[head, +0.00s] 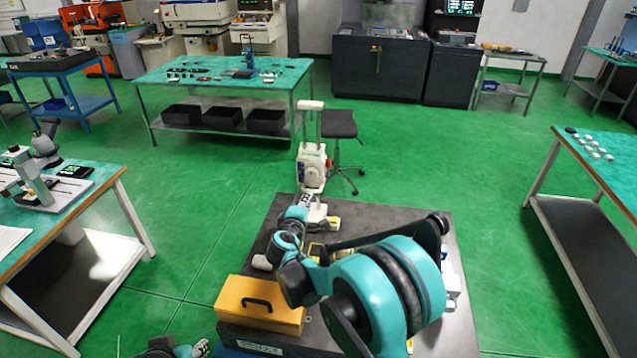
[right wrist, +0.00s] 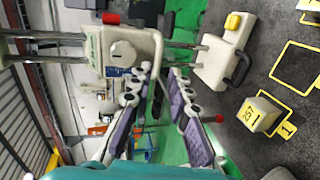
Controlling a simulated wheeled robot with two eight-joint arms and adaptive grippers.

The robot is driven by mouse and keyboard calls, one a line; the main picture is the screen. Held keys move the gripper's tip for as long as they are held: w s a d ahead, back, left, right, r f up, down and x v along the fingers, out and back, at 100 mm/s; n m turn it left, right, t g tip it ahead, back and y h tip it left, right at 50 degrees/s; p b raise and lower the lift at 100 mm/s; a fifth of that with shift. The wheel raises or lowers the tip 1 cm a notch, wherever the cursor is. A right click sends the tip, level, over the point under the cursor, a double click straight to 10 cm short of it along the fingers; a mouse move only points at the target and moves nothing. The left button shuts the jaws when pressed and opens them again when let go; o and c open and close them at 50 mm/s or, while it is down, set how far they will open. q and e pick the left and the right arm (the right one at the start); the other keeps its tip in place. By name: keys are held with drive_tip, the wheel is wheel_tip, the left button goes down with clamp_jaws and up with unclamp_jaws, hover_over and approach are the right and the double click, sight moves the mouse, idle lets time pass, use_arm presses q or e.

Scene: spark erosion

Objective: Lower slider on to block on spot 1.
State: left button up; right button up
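The height gauge stands at the back of the dark plate; its white slider (head: 312,167) sits partway up two upright columns, above the base (head: 318,216). In the right wrist view, which is turned sideways, the slider (right wrist: 130,50) is at the upper left and the base (right wrist: 225,58) at the right. A pale block (right wrist: 260,115) marked 257 stands on spot 1, inside a yellow outline; my arm appears to hide it in the head view. My right gripper (right wrist: 160,75) is open, fingertips close to the slider; contact is unclear. My left gripper (head: 185,348) is barely visible at the bottom edge.
A yellow box with a black handle (head: 258,304) stands at the plate's front left. Another yellow outline (right wrist: 298,68) on the plate looks empty. A microscope bench (head: 105,190) is at left, a teal-topped table (head: 590,165) at right. A stool (head: 340,124) stands behind the gauge.

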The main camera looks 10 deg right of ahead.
sight(309, 191)
drive_tip(key=shift+n, duration=0.4)
drive_tip(key=x, duration=0.6)
drive_tip(key=a+x, duration=0.1)
drive_tip(key=x, duration=0.2)
drive_tip(key=shift+w+a, duration=0.15)
drive_tip(key=shift+w, duration=0.05)
drive_tip(key=shift+c, duration=0.2)
clamp_jaws()
